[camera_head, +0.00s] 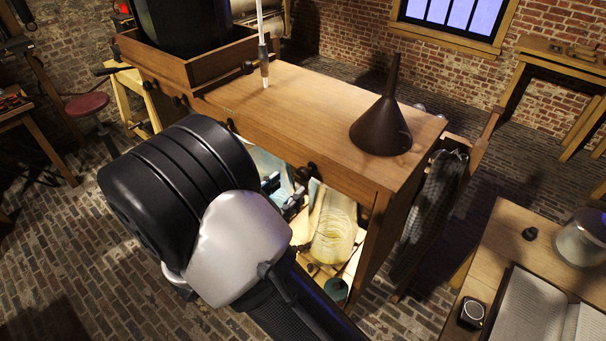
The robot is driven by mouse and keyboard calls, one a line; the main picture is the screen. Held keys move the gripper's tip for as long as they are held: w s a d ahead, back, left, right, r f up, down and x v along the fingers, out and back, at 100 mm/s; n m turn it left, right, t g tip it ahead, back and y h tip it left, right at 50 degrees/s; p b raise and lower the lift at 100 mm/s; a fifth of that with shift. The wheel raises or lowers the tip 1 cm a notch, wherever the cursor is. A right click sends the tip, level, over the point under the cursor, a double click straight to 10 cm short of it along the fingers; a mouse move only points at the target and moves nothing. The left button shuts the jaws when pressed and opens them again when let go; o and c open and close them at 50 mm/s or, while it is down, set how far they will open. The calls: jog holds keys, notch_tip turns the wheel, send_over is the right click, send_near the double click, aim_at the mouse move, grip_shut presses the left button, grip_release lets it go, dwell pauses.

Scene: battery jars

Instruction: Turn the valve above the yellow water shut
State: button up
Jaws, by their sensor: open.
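A glass jar with pale yellow water (333,237) stands under the wooden cabinet top, towards its right end. A dark valve (306,173) sits on the cabinet's front edge above and slightly left of this jar. Its handle angle is too small to read. My gripper (289,197) shows only in part as dark pieces beyond my silver wrist, just left of and below that valve. It is open, and no object shows in it. Contact with the valve cannot be told. My arm hides much of the cabinet's lower front.
More dark valves (180,101) line the front edge to the left. A dark funnel (381,123) and an upright white tube (262,45) stand on the cabinet top (310,100). A wooden table (495,250) with an open book (535,310) is at right. Brick floor is open at lower left.

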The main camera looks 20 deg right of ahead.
aim_at(300, 178)
jog(key=x, duration=0.7)
jog(key=shift+d, duration=0.1)
jog(key=shift+c, duration=0.5)
jog(key=c, duration=1)
